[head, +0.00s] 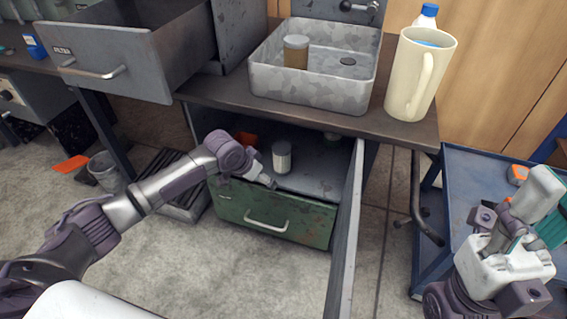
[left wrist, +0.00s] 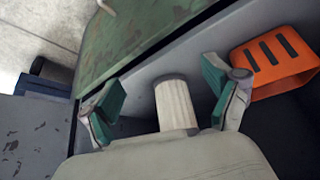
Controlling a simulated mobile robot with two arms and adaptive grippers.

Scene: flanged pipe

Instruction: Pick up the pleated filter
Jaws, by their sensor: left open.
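The pleated filter (head: 282,157) is a small pale ribbed cylinder with a grey top. It stands in the open green-fronted drawer (head: 300,225) under the counter. My left gripper (head: 266,180) reaches into the drawer just left of the filter. In the left wrist view the left gripper (left wrist: 164,98) is open, and the filter (left wrist: 177,106) shows between its two teal-padded fingers, apart from both. The filter's lower end is hidden behind the gripper body. My right gripper (head: 515,245) is at the lower right, far from the filter; its jaw opening is unclear.
An orange slotted box (left wrist: 275,62) lies in the drawer beside the filter. An open door panel (head: 343,240) stands to the drawer's right. Above are a metal sink (head: 315,88) with a jar, and a cream jug (head: 418,75). A grey FILTER drawer (head: 125,50) juts out upper left.

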